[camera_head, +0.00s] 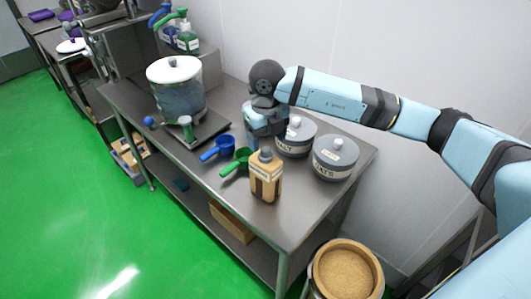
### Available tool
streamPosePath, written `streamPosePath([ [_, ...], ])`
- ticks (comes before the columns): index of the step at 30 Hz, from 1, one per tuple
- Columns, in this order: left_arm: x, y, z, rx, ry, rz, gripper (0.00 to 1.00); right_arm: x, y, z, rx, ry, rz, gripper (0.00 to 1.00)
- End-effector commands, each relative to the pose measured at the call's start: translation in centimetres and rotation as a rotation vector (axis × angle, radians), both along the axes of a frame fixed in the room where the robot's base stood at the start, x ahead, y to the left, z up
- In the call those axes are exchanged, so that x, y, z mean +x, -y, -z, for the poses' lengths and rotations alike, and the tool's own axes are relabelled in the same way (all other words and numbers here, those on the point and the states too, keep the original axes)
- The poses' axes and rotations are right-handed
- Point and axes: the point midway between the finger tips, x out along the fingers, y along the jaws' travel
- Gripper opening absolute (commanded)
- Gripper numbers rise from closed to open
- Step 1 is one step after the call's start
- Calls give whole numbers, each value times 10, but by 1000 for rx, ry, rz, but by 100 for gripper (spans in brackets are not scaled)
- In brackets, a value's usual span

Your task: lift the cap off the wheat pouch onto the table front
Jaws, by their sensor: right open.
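A tan pouch (266,184) with a dark front window stands upright near the front edge of the steel table. I take it for the wheat pouch; its label is too small to read. A grey cap (266,155) sits on its top. My right gripper (265,133) reaches down from the arm on the right, behind and above the pouch. It is open, apart from the cap, and its fingertips are hard to make out. My left gripper is not in view.
Two grey lidded canisters (336,158) stand right of the gripper. A green scoop (238,161) and a blue scoop (218,149) lie left of the pouch. A large clear vessel (178,97) stands farther left. The table front (240,190) has bare room. A round bin (345,270) stands on the floor.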

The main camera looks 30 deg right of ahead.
Motion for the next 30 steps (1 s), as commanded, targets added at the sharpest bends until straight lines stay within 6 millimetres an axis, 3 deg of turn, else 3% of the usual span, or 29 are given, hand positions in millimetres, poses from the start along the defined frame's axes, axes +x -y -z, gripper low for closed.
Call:
streamPosePath([
  [9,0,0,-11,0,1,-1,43,-1,-3,43,0,-3,0,70],
  [16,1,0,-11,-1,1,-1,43,0,-3,47,1,-1,0,70],
  [17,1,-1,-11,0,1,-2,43,0,-3,47,1,-1,0,68],
  [24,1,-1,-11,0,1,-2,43,0,-3,47,1,-1,0,13],
  [30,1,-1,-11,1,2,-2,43,0,-3,46,1,-1,0,10],
])
